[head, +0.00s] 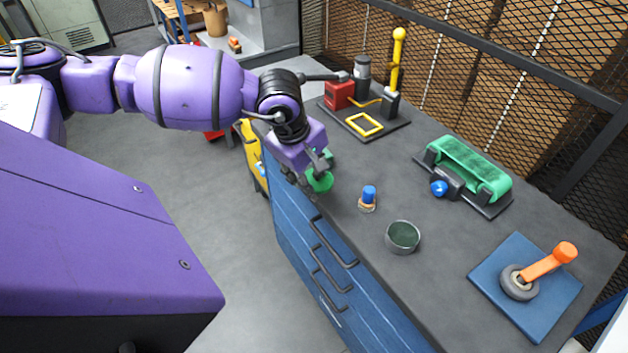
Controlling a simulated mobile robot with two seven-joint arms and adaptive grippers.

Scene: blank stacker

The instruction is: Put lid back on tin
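The open tin (403,237) is a short grey cylinder with a dark green inside. It stands upright on the dark bench top, right of my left gripper. My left gripper (309,181) points down over the bench's left edge. A round green piece (320,182), which looks like the lid, shows at its fingertips. The fingers partly cover this piece, and I cannot tell whether they grip it or are only beside it. A little more green shows just above, behind the fingers. My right gripper is not in view.
A small blue-topped peg (368,197) stands between the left gripper and the tin. A green-handled fixture (468,168), a blue plate (510,305) with an orange lever, and a black board (384,125) with red and yellow parts occupy the bench. Mesh fencing runs behind.

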